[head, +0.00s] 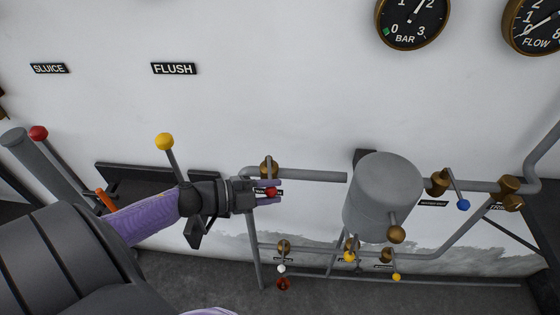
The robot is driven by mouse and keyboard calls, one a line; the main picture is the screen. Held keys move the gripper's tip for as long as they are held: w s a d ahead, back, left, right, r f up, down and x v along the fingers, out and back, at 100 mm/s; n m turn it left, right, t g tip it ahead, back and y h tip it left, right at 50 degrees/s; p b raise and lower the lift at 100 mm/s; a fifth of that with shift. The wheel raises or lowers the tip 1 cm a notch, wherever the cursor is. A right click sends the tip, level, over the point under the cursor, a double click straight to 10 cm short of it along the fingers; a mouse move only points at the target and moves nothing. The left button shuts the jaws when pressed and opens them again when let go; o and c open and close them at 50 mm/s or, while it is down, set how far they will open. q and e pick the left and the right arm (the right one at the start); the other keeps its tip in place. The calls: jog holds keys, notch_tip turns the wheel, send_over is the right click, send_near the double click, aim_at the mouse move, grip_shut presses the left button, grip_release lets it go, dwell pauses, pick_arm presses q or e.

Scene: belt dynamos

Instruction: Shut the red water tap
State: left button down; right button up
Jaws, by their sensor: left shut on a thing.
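The red water tap has a brass body (268,167) on the grey pipe left of the tank. Its lever hangs down from the body, across the line of the pipe, and ends in a red knob (271,192). My left gripper (268,194) reaches in from the left, and its fingers are closed around the red knob. The fingers hide part of the lever and of a small black label behind it. My right gripper is not in view.
A grey tank (382,195) stands right of the tap. Below are a white-knobbed tap (282,268) and yellow-knobbed taps (349,257). A blue-knobbed tap (463,204) is right. A yellow-topped lever (165,142) rises behind my left arm; a red-topped lever (38,133) is far left.

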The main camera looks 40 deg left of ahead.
pick_arm(q)
jog(key=shift+s+a, duration=0.45)
jog(key=shift+a, duration=0.25)
jog(key=shift+c, duration=1.9)
grip_release()
jog(key=shift+a, duration=0.1)
jog(key=p+v, duration=0.1)
jog(key=v, duration=0.9)
jog(key=shift+p, duration=0.35)
jog(key=shift+s, duration=0.1)
